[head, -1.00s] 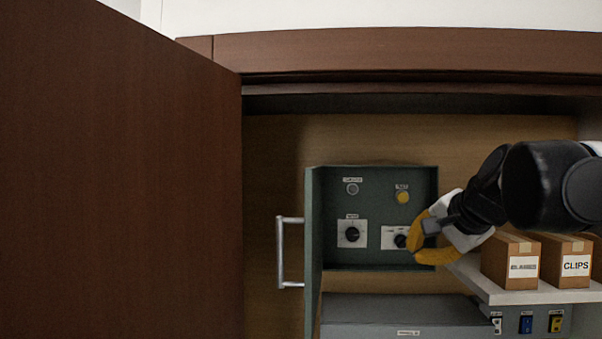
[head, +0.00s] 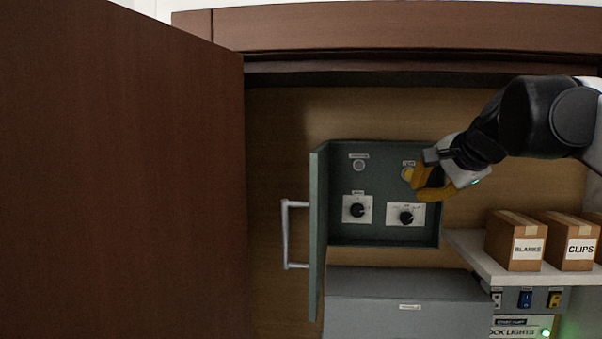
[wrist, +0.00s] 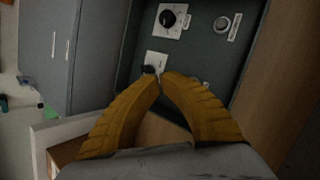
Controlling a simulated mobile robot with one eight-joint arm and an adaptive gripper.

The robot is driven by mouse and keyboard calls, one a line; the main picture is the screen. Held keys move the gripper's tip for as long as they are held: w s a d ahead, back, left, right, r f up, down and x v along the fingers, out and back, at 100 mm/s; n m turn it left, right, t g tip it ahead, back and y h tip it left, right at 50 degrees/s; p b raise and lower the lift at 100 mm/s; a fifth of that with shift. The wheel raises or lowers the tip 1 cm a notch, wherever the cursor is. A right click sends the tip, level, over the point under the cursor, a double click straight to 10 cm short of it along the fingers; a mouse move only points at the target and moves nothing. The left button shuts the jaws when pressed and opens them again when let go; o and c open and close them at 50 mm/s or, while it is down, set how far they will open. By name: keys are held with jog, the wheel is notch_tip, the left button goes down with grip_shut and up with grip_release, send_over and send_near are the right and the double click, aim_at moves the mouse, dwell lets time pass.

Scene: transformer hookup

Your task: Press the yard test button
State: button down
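A green control box (head: 384,235) stands open on the back wall in the head view. Its upper right holds a yellow button (head: 408,174) under a small label that I cannot read clearly. My gripper (head: 416,186) has yellow fingers whose tips are just below and right of this button, overlapping it in the picture; I cannot tell whether they touch. In the wrist view the fingertips (wrist: 161,77) come together with nothing visible between them. The yellow button is not clearly visible there.
The box also has a grey button (head: 358,165) and two black knobs (head: 357,210) (head: 406,216). Its door (head: 318,230) is swung open at left. A shelf (head: 505,277) with cardboard boxes (head: 516,240) lies at lower right. A large brown door (head: 120,180) fills the left.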

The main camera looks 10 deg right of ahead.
jog(key=w+d, duration=0.2)
jog(key=w, duration=0.4)
jog(key=shift+w+p, duration=0.3)
jog(key=shift+p, duration=0.15)
jog(key=shift+w, duration=0.15)
dwell(1.0)
jog(key=shift+w, duration=0.25)
jog(key=shift+w+d+p, duration=0.15)
jog(key=shift+w+p, duration=0.25)
jog(key=shift+p, duration=0.05)
dwell(0.6)
jog(key=shift+s, duration=0.15)
jog(key=shift+s+a, duration=0.2)
jog(key=shift+s, duration=0.45)
jog(key=shift+s+a, duration=0.25)
jog(key=shift+s, duration=0.55)
jog(key=shift+s+a, duration=0.2)
jog(key=shift+s, duration=0.65)
jog(key=shift+s+a, duration=0.25)
jog(key=shift+s, duration=0.55)
